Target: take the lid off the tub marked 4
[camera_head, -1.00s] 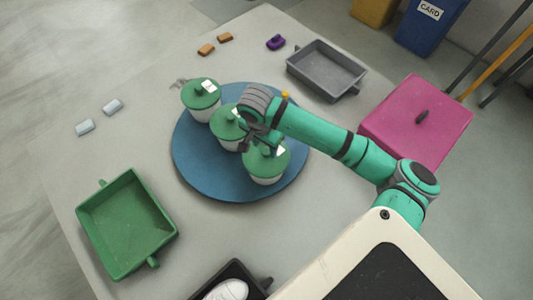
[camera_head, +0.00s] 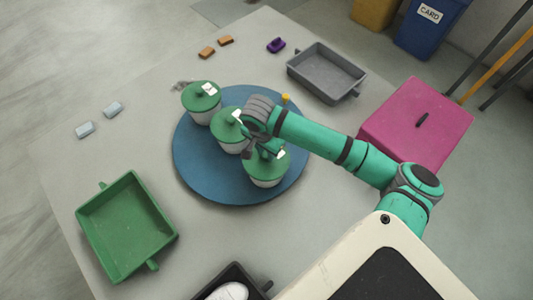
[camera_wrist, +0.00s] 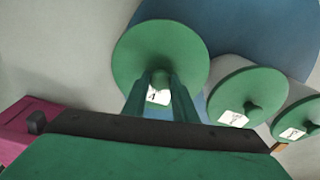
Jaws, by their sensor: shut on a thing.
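The lid marked 4 is a round green disc with a knob and a white label; it fills the upper middle of the wrist view (camera_wrist: 187,58) and is the nearest lid in the head view (camera_head: 255,168). My gripper (camera_wrist: 161,82) is shut on its knob, its fingers coming down from above in the head view (camera_head: 270,151). The white tub (camera_head: 266,184) shows as a thin band right under the lid. I cannot tell whether a small gap lies between them. The tub stands on the blue round turntable (camera_head: 212,184).
Two more green-lidded tubs (camera_head: 201,102) (camera_head: 228,133) stand in a row beside it. A green tray (camera_head: 83,224) is at left, a grey tray (camera_head: 304,77) at back right, and a pink box (camera_head: 402,120) at right. A dark tray (camera_head: 235,270) holds a white shoe.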

